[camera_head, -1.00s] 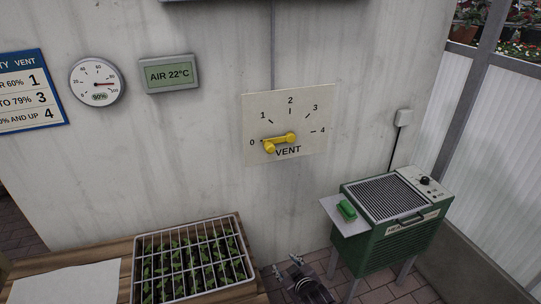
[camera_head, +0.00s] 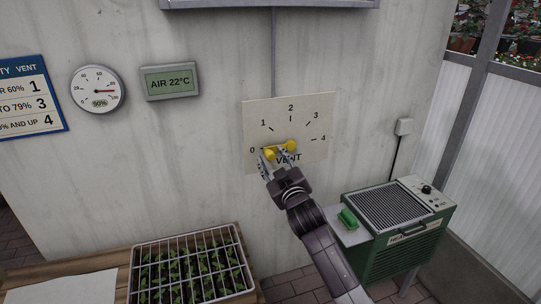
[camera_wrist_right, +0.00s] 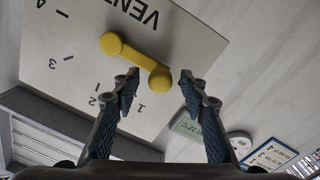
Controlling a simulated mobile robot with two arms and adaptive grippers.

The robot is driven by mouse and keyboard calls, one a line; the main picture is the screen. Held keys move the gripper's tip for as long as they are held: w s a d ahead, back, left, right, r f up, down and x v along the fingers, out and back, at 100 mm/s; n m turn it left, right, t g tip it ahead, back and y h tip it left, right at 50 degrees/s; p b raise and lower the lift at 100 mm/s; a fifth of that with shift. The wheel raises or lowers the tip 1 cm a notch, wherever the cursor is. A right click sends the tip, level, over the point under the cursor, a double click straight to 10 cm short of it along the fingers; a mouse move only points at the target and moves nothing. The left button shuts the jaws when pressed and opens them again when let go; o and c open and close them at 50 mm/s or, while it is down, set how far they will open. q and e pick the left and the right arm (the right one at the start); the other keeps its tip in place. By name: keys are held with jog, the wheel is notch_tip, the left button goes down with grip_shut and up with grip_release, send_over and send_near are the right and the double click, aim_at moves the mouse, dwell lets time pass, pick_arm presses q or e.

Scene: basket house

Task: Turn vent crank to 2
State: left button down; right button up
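The yellow vent crank (camera_head: 290,146) is on a pale square dial plate (camera_head: 318,113) marked 0 to 4 on the wall. Its arm points left and slightly down, with the handle end near the 0. My right gripper (camera_head: 266,155) is at that handle end. In the right wrist view the crank (camera_wrist_right: 133,59) shows its knob end just beyond and between the fingertips of my right gripper (camera_wrist_right: 158,80). The fingers are apart, with gaps on both sides of the knob. My left gripper is not in view.
A round gauge (camera_head: 98,90), an "AIR 22°C" display (camera_head: 170,81) and a blue-edged vent sign (camera_head: 30,97) are on the wall. A seedling tray (camera_head: 137,264) stands below left. A green heater (camera_head: 407,250) with a side shelf stands below right.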

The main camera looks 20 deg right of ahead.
jog(key=shift+w, duration=0.85)
grip_shut()
